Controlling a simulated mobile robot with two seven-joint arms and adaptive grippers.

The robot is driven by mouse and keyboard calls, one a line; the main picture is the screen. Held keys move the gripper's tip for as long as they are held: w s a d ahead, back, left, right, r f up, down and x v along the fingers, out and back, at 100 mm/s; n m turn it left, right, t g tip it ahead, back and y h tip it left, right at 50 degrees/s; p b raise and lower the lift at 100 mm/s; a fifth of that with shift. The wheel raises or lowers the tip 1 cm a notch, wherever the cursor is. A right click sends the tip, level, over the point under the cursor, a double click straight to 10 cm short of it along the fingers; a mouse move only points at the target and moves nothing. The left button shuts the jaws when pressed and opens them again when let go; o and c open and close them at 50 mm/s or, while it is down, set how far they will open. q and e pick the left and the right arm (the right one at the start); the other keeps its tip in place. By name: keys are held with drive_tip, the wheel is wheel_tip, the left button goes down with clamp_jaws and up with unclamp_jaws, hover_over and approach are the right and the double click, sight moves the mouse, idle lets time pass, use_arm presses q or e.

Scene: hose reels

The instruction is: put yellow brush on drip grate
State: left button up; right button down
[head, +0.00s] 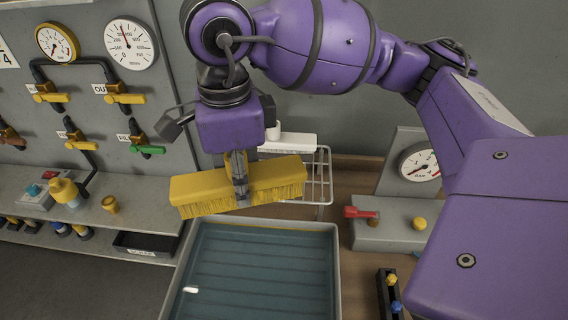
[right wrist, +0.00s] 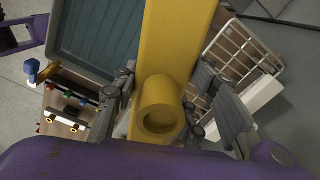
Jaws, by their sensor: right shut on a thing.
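The yellow brush (head: 278,178) is held level, bristles down, in my right gripper (head: 239,185). The fingers close around its middle in the head view. In the right wrist view the yellow brush (right wrist: 174,45) runs between the fingers of my right gripper (right wrist: 165,105). The brush is above the far edge of a grey tray with a blue-green ribbed bottom (head: 260,270). A white wire grate (head: 322,180) is behind the brush and to its right, partly hidden; it also shows in the right wrist view (right wrist: 238,52). My left gripper is out of view.
A white block (head: 288,142) lies at the wire grate. A gauge (head: 419,162) and a grey box with a red lever (head: 360,212) stand to the right. A valve panel (head: 95,60) and a shelf with bottles (head: 66,192) are at left. A small white piece (head: 190,290) lies in the tray.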

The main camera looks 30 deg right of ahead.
drive_tip(key=m, duration=0.1)
drive_tip(key=r+m, duration=0.1)
drive_tip(key=m, duration=0.1)
drive_tip(key=shift+s+a+r+m, duration=0.1)
drive_tip(key=shift+s+m, duration=0.05)
drive_tip(key=shift+m, duration=0.15)
drive_tip(key=w+d+f, duration=0.2)
drive_tip(key=w, duration=0.1)
drive_tip(key=w+d+f, duration=0.3)
drive_tip(key=w, duration=0.1)
drive_tip(key=w+d+f, duration=0.2)
drive_tip(key=w+f, duration=0.1)
drive_tip(key=shift+w+d+f, duration=0.1)
drive_tip(key=shift+w+d, duration=0.05)
drive_tip(key=shift+w+d+f, duration=0.3)
drive_tip(key=shift+w+f, duration=0.15)
drive_tip(key=shift+f, duration=0.25)
drive_tip(key=shift+w+f+p, duration=0.15)
drive_tip(key=shift+f+p, duration=0.2)
drive_tip(key=shift+f, duration=1.3)
